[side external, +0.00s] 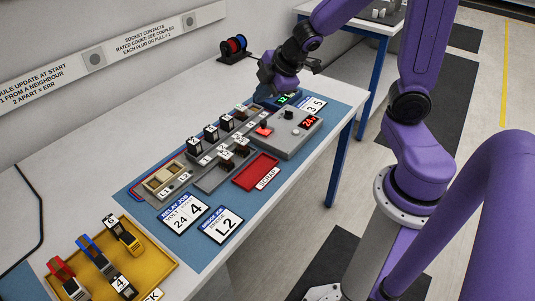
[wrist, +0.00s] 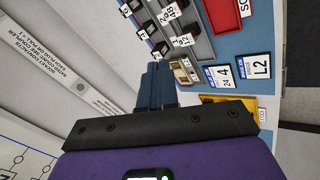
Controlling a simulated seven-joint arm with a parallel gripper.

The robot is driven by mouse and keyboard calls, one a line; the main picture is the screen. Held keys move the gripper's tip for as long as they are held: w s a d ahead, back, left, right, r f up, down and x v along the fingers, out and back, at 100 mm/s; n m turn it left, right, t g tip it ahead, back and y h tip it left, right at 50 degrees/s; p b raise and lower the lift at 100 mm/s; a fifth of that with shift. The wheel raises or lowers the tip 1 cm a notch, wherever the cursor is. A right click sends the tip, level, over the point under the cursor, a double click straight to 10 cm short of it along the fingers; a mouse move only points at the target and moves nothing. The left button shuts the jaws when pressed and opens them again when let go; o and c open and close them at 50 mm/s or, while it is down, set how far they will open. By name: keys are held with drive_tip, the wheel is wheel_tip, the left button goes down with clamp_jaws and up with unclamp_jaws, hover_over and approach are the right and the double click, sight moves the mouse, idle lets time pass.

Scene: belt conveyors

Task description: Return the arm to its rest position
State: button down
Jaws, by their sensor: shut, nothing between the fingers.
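My gripper (side external: 268,86) is shut and empty. In the side external view it hangs over the far end of the bench, above and a little left of a small blue unit with a green display (side external: 283,99). In the wrist view its two dark blue fingers (wrist: 155,86) are together with nothing between them. I cannot tell the exact height of the fingertips above the bench.
Below stand a relay rack (side external: 215,150) with several modules, a grey control box (side external: 290,137) with a red display, a red scrap tray (side external: 256,172) and a yellow tray (side external: 160,248) with several plugs. A cable spool stand (side external: 236,48) is behind my gripper.

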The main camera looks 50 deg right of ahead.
drive_tip(key=s+a+g, duration=0.3)
drive_tip(key=s, duration=0.9)
drive_tip(key=s+a+m+g, duration=0.1)
drive_tip(key=s+a+g, duration=0.2)
drive_tip(key=s, duration=0.8)
drive_tip(key=shift+s+r, duration=0.35)
